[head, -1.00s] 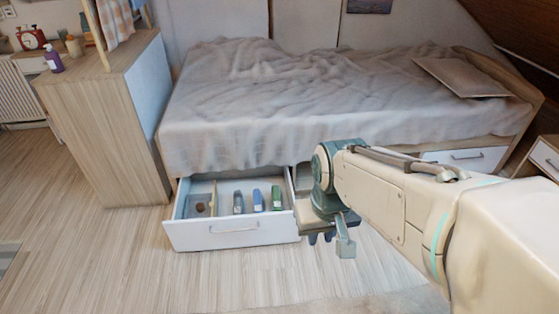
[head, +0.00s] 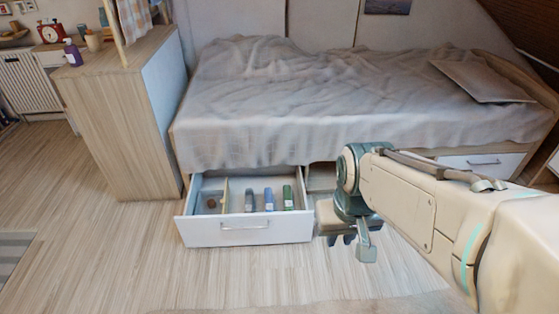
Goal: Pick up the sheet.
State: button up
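The sheet (head: 290,95) is a large grey, wrinkled cloth spread over the bed. Its front edge hangs down over the bed's side, just above an open drawer. My gripper (head: 352,243) points down in front of the bed, to the right of the open drawer and apart from the sheet. Its fingers are small and partly hidden by the wrist, so their opening is unclear. I see nothing held in it.
The open white drawer (head: 247,232) sticks out from under the bed, holding several small items. A wooden cabinet (head: 120,130) stands left of the bed. The floor (head: 110,255) at front left is clear.

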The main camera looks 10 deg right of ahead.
aim_at(249, 196)
jog(key=z, duration=0.05)
jog(key=k, duration=0.4)
jog(key=u, duration=1.05)
jog(key=i, duration=1.25)
jog(key=z, duration=0.7)
jog(key=i, duration=0.85)
jog(key=z, duration=0.75)
